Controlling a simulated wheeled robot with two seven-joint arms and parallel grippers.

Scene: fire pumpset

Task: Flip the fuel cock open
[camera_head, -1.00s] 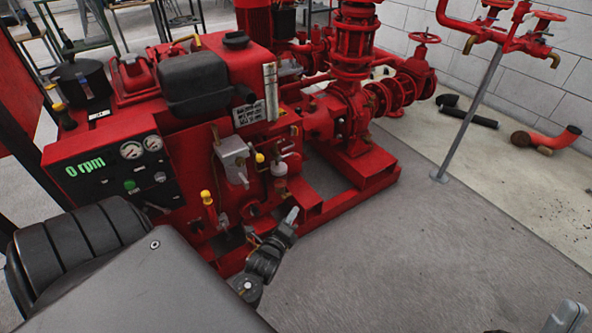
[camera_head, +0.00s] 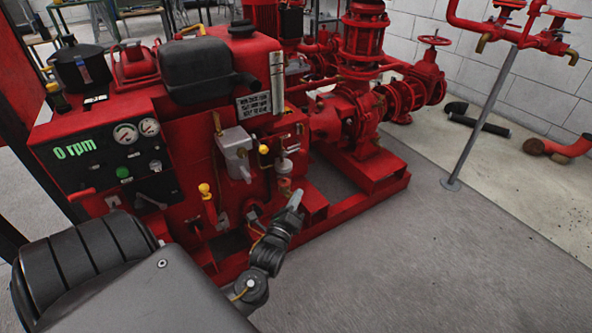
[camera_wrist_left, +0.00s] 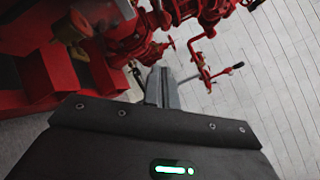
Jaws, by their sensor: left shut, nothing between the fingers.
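The red pumpset engine (camera_head: 185,150) stands in front of me. On its side are a small pale fitting with a red lower part (camera_head: 284,168), a yellow knob (camera_head: 264,149) and a yellow-capped handle (camera_head: 205,190). I cannot tell for sure which small part is the fuel cock, or how its lever lies. My left gripper (camera_head: 295,199) is just below and right of the pale fitting in the picture. Its grey fingers are together and empty, and they also show in the left wrist view (camera_wrist_left: 161,86). Contact with the engine cannot be told. My right gripper is out of view.
A gauge panel (camera_head: 105,160) reading "0 rpm" is at the left. Red pump pipes and valves (camera_head: 370,100) stand behind. A grey post (camera_head: 480,120) carries red outlets at the right. The grey floor (camera_head: 430,260) right of the engine is clear.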

